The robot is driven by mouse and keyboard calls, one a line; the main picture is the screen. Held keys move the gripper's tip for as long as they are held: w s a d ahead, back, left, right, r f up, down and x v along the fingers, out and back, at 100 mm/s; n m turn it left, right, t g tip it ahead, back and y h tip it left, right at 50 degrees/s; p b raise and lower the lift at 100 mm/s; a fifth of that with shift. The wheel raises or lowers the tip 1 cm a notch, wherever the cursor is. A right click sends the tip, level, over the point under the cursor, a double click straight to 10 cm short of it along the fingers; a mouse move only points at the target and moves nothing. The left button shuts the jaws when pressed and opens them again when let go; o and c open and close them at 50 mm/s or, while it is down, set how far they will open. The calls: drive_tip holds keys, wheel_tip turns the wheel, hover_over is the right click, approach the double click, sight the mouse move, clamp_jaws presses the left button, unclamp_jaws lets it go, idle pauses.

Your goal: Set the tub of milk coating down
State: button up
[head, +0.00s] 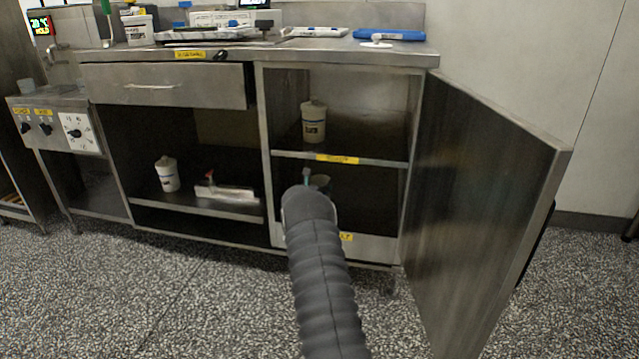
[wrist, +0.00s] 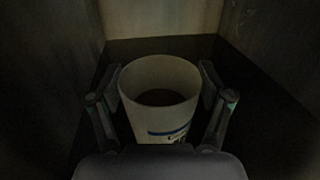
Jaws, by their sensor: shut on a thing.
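A white tub (wrist: 160,122) with a blue stripe and dark lettering is between the fingers of my gripper (wrist: 160,88) in the wrist view. The fingers are shut on it from both sides. It stands upright, its top open and its inside dark.
The cabinet door (head: 485,200) stands wide open on the right. A lidded tub (head: 313,122) stands on the shelf above, whose edge bears a yellow label (head: 337,159). Another white tub (head: 167,174) stands in the left bay. Dark compartment walls rise close on both sides of my gripper.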

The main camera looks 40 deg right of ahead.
drive_tip(key=shift+f, duration=0.1)
drive_tip(key=o, duration=1.7)
drive_tip(key=shift+o, duration=0.2)
